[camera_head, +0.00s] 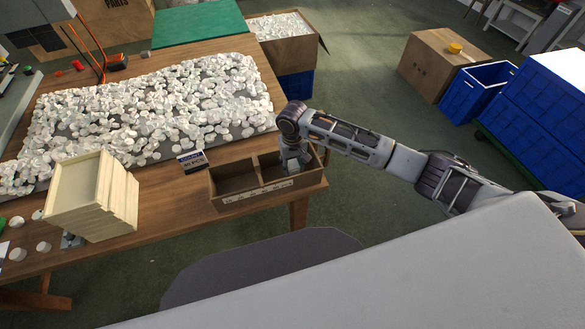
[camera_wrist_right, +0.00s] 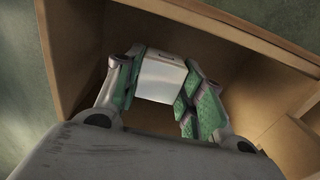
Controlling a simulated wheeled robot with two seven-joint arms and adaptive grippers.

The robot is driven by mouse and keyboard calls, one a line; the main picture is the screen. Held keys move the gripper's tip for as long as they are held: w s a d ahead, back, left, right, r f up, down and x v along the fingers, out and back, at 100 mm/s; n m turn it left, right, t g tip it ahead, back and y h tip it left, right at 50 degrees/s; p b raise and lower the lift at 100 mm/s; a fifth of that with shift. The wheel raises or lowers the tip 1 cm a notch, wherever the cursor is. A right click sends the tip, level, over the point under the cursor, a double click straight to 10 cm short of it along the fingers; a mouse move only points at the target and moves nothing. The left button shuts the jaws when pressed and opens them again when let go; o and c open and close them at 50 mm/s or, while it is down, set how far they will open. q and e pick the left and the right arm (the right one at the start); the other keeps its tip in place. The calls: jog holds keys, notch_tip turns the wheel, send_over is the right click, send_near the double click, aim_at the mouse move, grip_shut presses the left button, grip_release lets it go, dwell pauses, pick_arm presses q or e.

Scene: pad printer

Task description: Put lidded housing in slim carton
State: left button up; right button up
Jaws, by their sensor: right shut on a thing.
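The slim carton (camera_head: 226,200) is an open brown box with two compartments, at the table's front right edge. My right gripper (camera_head: 292,164) reaches down into its right compartment. In the right wrist view the gripper (camera_wrist_right: 160,88) is shut on a white, block-like lidded housing (camera_wrist_right: 162,78). The housing is between the green finger pads, within the brown carton walls (camera_wrist_right: 55,35). Its underside is hidden, so I cannot tell whether it touches the carton floor. The left compartment looks empty. My left gripper is not in view.
A small dark card sign (camera_head: 191,161) stands just behind the carton. A wide heap of white parts (camera_head: 150,115) covers the table's back. A stack of pale wooden trays (camera_head: 90,195) stands at left, beside a few white discs (camera_head: 17,254).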

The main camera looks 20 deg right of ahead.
jog(key=shift+f, duration=1.3)
jog(key=o, duration=0.9)
jog(key=shift+f, duration=0.1)
notch_tip(320, 180, up, 12)
jog(key=shift+r, duration=0.15)
dwell(0.4)
